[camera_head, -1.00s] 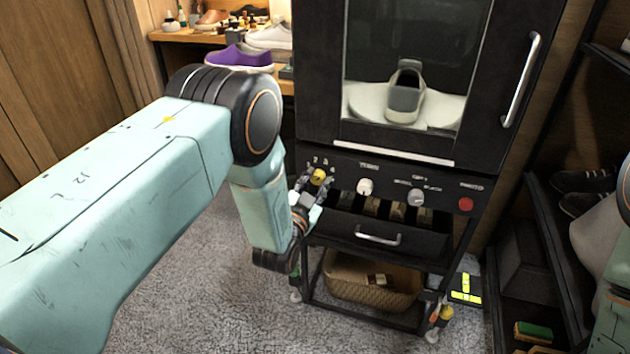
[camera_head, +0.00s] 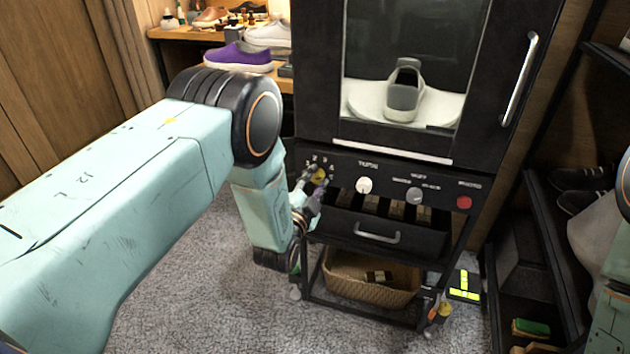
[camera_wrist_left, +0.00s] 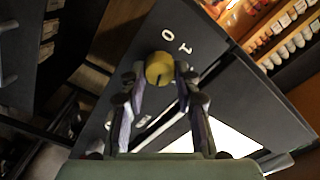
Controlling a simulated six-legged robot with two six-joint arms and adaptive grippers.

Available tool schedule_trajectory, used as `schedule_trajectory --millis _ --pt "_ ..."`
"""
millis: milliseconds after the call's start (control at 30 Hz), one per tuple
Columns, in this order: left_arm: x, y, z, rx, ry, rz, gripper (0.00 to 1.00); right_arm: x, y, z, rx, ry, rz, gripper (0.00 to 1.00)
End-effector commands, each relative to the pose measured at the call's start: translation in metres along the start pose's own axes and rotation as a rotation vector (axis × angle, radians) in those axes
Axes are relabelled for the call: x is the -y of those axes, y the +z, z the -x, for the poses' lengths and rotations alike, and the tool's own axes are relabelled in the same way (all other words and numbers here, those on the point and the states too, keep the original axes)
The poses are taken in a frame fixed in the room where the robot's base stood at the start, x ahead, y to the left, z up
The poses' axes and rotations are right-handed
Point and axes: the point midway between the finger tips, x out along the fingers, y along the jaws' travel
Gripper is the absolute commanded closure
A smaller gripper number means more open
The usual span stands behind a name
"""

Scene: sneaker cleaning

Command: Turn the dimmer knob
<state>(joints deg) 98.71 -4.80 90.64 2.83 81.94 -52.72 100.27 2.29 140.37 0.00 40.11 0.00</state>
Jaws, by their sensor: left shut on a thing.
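The dimmer knob is a yellow round knob (camera_head: 320,173) at the left end of the black control panel (camera_head: 345,165). In the left wrist view the yellow knob (camera_wrist_left: 159,68) sits between my fingertips, with a dark line on its face and white numerals around it. My left gripper (camera_head: 315,180) is at the panel and shut on the knob; it also shows in the left wrist view (camera_wrist_left: 159,76). The gripper partly covers the knob in the head view. My right gripper is not in view; only part of my right arm shows at the right edge.
Right of the yellow knob are a white knob (camera_head: 364,185), a grey knob (camera_head: 414,195) and a red button (camera_head: 464,202). Above is a glass-fronted cabinet with a grey sneaker (camera_head: 404,92). Below are a drawer handle (camera_head: 377,236) and a wicker basket (camera_head: 350,280).

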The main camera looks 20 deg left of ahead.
Motion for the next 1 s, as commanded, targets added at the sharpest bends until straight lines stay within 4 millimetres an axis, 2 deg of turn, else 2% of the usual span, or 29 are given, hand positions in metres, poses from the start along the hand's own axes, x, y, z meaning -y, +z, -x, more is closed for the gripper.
schedule_trajectory --millis 267,300,567,867,1000 --pt "-0.0003 0.0 0.0002 0.0 0.001 0.0 1.0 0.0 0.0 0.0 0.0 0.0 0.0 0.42" --pt "-0.0003 0.0 0.0002 0.0 0.001 0.0 0.69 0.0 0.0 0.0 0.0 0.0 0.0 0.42" --pt "-0.0002 0.0 0.0001 0.0 0.001 0.001 0.46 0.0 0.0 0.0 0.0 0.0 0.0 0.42" --pt "-0.0002 0.0 0.0007 0.0 0.001 0.001 0.46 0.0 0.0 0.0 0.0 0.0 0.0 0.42" --pt "-0.0006 0.0002 0.01 0.001 0.002 0.001 0.46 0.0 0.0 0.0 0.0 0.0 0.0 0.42"
